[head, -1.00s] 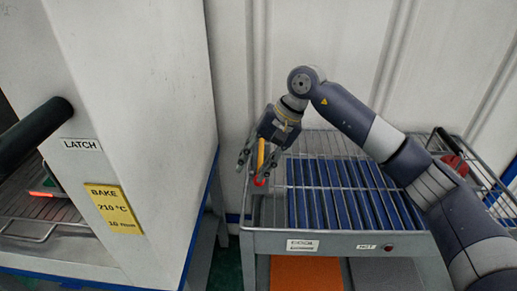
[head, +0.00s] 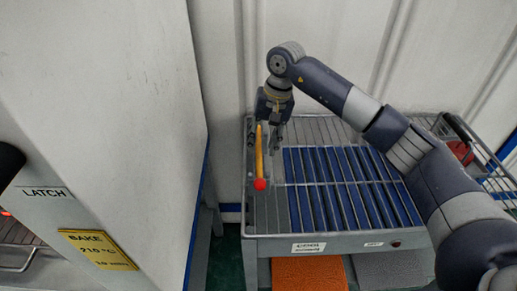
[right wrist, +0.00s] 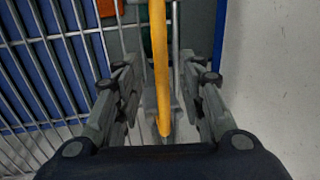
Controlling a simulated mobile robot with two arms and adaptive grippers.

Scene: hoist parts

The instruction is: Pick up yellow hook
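The yellow hook (head: 259,155) is a thin yellow rod with a red ball at its near end, at the left end of the wire-topped cart. My right gripper (head: 272,140) is just beside and above its far part, fingers downward. In the right wrist view, the yellow hook (right wrist: 160,70) runs between the two spread fingers of my right gripper (right wrist: 160,108), with a gap on each side. My left gripper is not in view.
The cart (head: 350,241) has a wire rack over blue slats (head: 345,190). A red object with a dark handle (head: 460,150) is at its right end. A pale cabinet (head: 110,110) with a bake sign (head: 97,249) stands close on the left. A wall is behind.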

